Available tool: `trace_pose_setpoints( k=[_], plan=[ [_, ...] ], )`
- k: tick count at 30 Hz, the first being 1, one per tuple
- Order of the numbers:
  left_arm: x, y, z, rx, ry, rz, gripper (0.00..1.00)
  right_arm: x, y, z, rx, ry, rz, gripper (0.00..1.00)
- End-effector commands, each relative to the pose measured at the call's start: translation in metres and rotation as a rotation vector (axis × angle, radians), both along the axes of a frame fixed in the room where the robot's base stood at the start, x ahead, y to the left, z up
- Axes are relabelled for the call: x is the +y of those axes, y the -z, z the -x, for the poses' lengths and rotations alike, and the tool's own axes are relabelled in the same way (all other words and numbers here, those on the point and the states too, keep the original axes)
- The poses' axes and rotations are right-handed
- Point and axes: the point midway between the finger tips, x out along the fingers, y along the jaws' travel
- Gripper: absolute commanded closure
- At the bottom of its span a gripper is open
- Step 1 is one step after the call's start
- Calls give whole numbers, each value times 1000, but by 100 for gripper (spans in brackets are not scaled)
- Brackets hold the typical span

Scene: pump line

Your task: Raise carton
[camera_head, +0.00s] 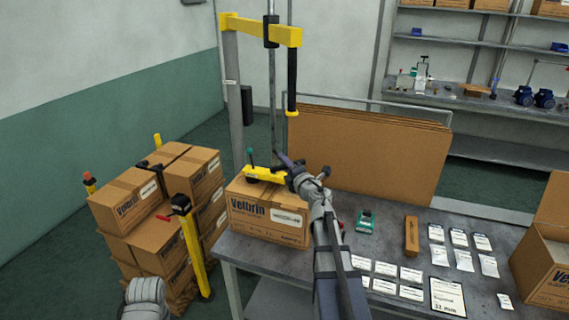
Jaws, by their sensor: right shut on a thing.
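A closed brown carton (268,217) marked Velbrin sits on the left end of the grey table. A yellow lifting head (264,174) rests on its top, under the hanging grey lift tube (272,90). A small green-topped lever (250,154) stands at the head's left side. My right gripper (287,164) is at the right end of the lifting head, shut on its handle; my wrist hides the handle and the exact grip. My left arm shows only as a grey link at the bottom left, and its gripper is out of view.
Stacked cartons (155,215) with yellow posts stand at left. Cardboard sheets (365,150) lean behind the table. A green device (366,222), labels and an open carton (547,255) are at right.

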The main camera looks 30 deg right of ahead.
Motion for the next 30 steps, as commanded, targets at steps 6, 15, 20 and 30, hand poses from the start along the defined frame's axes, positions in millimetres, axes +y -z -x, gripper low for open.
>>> trace_pose_setpoints(
  k=[6,15,20,30],
  plan=[
    [0,0,0,0,0,0,50,0,0,0,1,0,3,100],
    [0,0,0,0,0,0,50,0,0,0,1,0,4,100],
    [0,0,0,0,0,0,50,0,0,0,1,0,4,100],
    [0,-11,0,0,0,0,50,0,-11,0,1,0,5,100]
  ],
)
